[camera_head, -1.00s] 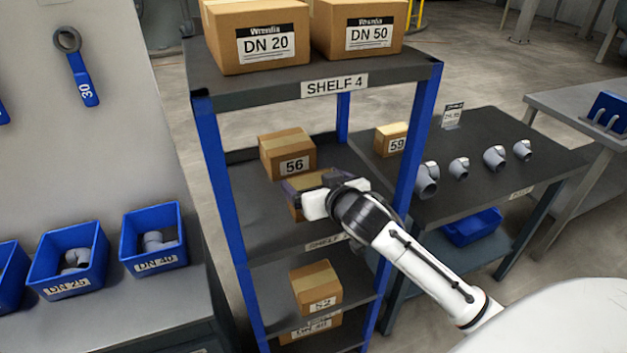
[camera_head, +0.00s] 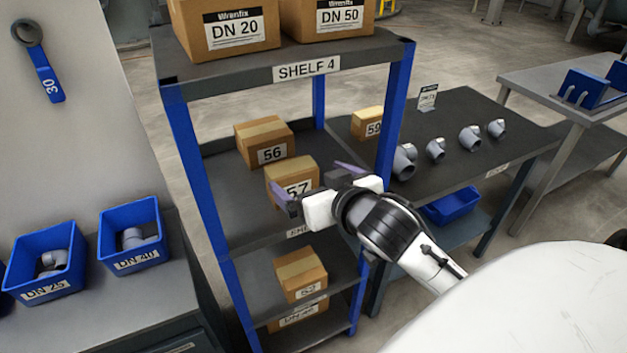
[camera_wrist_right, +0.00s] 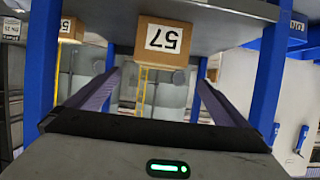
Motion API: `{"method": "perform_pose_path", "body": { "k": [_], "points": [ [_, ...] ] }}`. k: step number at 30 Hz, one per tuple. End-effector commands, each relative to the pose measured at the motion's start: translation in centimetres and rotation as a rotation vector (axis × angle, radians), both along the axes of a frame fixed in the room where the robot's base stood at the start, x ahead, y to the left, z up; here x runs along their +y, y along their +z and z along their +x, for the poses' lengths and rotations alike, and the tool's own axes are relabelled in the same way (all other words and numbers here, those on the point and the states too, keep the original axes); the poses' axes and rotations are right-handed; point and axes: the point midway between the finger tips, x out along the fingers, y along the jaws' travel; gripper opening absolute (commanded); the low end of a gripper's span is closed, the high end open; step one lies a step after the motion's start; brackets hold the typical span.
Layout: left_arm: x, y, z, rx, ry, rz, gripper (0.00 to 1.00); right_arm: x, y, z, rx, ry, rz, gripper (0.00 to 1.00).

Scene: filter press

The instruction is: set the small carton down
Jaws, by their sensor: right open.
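The small carton labelled 57 (camera_head: 292,181) rests on the middle board of the shelf unit, in front of carton 56 (camera_head: 264,142). In the right wrist view carton 57 (camera_wrist_right: 163,41) shows at the top centre, beyond the fingers and apart from them. My right gripper (camera_head: 315,185) is open and empty, just in front of carton 57. Its fingers (camera_wrist_right: 160,95) stand wide apart in the wrist view with nothing between them. In the head view the gripper hides the lower right of carton 57. My left gripper is not in view.
The shelf unit's blue right post (camera_head: 393,115) stands close to my right arm. Carton 52 (camera_head: 300,272) is on the board below. A dark table (camera_head: 470,160) at right holds grey fittings. Blue bins (camera_head: 135,240) stand at left.

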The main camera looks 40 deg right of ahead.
Motion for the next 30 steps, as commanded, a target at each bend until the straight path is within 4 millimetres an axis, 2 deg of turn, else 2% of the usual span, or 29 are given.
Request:
{"method": "perform_pose_path", "body": {
  "k": [3,5,8,11,12,15,18,21,23,30],
  "points": [
    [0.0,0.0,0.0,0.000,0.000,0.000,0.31,0.2,0.0,-0.9,0.006,0.001,0.001,1.00],
    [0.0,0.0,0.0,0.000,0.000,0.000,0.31,0.7,-1.2,-1.1,0.028,0.018,0.001,1.00],
    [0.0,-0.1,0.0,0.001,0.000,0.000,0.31,2.4,-6.2,-2.0,0.108,0.083,0.000,1.00],
    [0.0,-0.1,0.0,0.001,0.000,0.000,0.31,5.5,-13.7,-4.3,0.214,0.187,0.008,1.00],
    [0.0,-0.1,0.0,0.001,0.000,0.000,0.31,7.0,-16.7,-5.8,0.253,0.231,0.017,1.00],
    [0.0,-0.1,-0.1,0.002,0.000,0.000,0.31,10.5,-23.1,-10.0,0.329,0.323,0.039,1.00],
    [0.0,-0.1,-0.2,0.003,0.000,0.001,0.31,13.4,-27.5,-14.0,0.377,0.388,0.062,1.00],
    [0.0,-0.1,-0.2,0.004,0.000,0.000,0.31,15.3,-29.9,-16.8,0.399,0.425,0.076,1.00],
    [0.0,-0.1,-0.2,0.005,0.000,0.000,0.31,16.0,-30.6,-17.8,0.406,0.437,0.081,1.00],
    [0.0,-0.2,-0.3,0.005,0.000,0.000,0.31,16.3,-31.0,-18.3,0.406,0.445,0.081,1.00]
  ]
}}
